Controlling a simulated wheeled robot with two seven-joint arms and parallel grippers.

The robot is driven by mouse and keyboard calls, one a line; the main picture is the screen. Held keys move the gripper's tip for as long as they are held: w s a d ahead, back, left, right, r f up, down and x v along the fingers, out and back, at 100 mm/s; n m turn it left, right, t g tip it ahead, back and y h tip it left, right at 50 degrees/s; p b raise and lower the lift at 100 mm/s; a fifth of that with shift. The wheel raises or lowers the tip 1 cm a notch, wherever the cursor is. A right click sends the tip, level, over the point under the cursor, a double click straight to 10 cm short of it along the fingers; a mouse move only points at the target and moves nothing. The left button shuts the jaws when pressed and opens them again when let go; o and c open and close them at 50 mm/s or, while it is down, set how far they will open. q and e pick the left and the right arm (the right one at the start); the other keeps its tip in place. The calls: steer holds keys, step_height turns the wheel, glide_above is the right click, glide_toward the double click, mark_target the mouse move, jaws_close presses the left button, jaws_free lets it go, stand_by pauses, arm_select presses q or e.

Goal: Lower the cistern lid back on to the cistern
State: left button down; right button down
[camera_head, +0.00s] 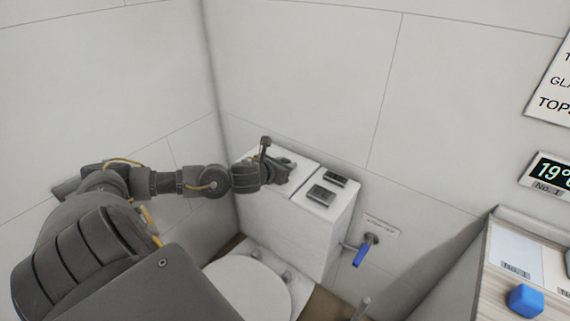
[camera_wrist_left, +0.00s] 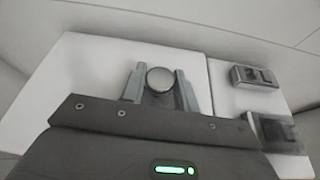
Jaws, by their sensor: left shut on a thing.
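The white cistern (camera_head: 283,225) stands against the back wall in the corner. The white cistern lid (camera_head: 303,163) covers the left part of its top; it fills much of the left wrist view (camera_wrist_left: 75,85). A round metal knob (camera_wrist_left: 160,79) stands on the lid. My left gripper (camera_head: 281,170) reaches over the lid from the left. In the left wrist view, its two fingers are shut on the knob, one on each side. From these views I cannot tell whether the lid rests on the cistern or hangs slightly above it. My right gripper is not in view.
Two dark blocks (camera_head: 321,195) (camera_head: 335,179) sit on the cistern's right top part, beside the lid. A blue-handled valve (camera_head: 361,254) is on the wall to the right. The toilet seat cover (camera_head: 248,289) is below. A cart with a blue block (camera_head: 525,301) stands at the right.

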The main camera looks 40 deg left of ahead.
arm_select(q)
steer(key=shift+f+b, duration=0.2)
steer(key=shift+b, duration=0.1)
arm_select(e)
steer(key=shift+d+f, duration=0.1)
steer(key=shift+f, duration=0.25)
arm_select(q)
steer(key=c, duration=1)
jaws_free()
steer(key=shift+o, duration=0.2)
steer(key=shift+f, duration=0.2)
steer(key=shift+r, duration=0.1)
steer(key=v, duration=0.3)
steer(key=b+v, duration=0.1)
steer(key=v, duration=0.2)
steer(key=shift+s+b, duration=0.2)
steer(key=shift+b, duration=0.1)
steer(key=shift+b+v, duration=0.75)
steer(key=shift+v, duration=1.5)
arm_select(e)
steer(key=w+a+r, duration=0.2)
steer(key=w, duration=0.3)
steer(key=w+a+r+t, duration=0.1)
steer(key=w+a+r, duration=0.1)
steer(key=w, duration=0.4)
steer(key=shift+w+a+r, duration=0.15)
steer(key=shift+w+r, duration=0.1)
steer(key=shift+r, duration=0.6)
